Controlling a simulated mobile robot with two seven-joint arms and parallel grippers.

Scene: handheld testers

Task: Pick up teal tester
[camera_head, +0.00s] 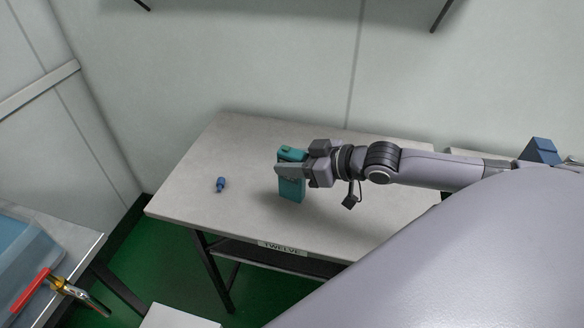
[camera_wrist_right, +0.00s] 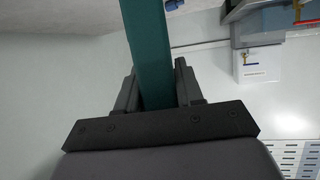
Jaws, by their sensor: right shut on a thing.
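The teal tester (camera_head: 291,189) is a boxy upright piece at the middle of the table labelled TWELVE. My right gripper (camera_head: 284,171) reaches in from the right and is shut on it, with the fingers across its middle. In the right wrist view the teal tester (camera_wrist_right: 148,50) stands between the two fingers of the right gripper (camera_wrist_right: 158,88). The head view does not clearly show whether its base touches the table; a soft shadow lies around it. My left gripper is not in view.
A small blue item (camera_head: 221,184) lies on the table (camera_head: 190,205) left of the tester. A blue object (camera_head: 540,151) is at the far right. A bench at lower left holds a red-handled tool (camera_head: 34,288). The wall stands close behind the table.

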